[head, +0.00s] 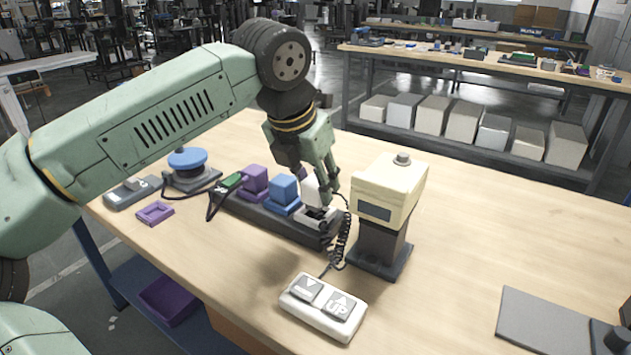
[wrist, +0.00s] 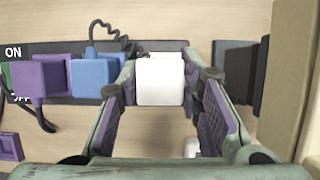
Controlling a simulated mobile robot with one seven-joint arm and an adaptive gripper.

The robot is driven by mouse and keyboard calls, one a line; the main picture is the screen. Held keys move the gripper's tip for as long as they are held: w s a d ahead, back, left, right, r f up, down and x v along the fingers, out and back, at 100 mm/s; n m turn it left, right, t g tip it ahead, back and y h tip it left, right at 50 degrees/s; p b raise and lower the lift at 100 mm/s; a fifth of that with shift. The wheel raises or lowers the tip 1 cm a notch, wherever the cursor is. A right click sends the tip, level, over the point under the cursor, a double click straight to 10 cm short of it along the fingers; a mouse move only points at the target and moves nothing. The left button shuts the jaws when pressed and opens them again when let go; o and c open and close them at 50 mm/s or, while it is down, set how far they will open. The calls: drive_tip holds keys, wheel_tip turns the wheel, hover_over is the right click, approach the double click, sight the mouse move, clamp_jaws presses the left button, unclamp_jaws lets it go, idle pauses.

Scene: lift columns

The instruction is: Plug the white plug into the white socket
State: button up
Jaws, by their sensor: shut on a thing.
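The white plug (head: 312,190) is between the fingers of my gripper (head: 325,195), which is shut on it. In the wrist view the white plug (wrist: 160,82) shows as a pale block between the two fingers (wrist: 162,88). The white socket (head: 316,217) is at the near right end of the dark power strip (head: 260,214). The plug is upright, directly over the socket or at its mouth. The fingers partly hide the join, so I cannot tell how far in it sits.
A blue plug (head: 284,188) and a purple plug (head: 254,178) stand on the strip to the left. A cream-headed column (head: 388,190) with a coiled cord stands close right of my gripper. A white UP button box (head: 323,306) lies in front.

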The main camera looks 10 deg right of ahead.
sight(315, 180)
drive_tip(key=shift+f+b, duration=0.9)
drive_tip(key=shift+f, duration=0.1)
idle(0.4)
drive_tip(key=o, duration=1.1)
drive_tip(key=shift+o, duration=0.3)
drive_tip(key=shift+o, duration=1)
drive_tip(key=shift+r+p, duration=2.4)
drive_tip(key=shift+r, duration=1.2)
